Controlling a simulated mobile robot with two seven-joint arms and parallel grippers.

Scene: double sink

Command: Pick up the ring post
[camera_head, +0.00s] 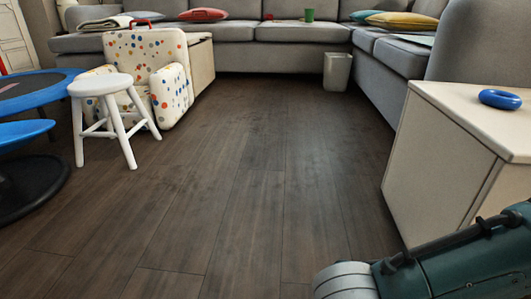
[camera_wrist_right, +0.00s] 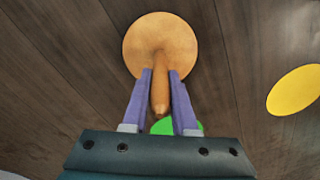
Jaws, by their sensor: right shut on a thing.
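The ring post (camera_wrist_right: 160,38) is a wooden round disc base with a short wooden rod. In the right wrist view its rod lies between the purple fingers of my right gripper (camera_wrist_right: 160,74), which is shut on it. The disc is beyond the fingertips and the rod's rounded end points back toward the palm. The ring post cannot be made out in the head view. My left gripper is in neither view.
A blue ring (camera_head: 500,99) lies on a low cabinet (camera_head: 440,170) at right. A yellow round object (camera_wrist_right: 294,90) and a partly hidden green object (camera_wrist_right: 161,127) show in the wrist view. A white stool (camera_head: 100,86) stands left. The middle floor is clear.

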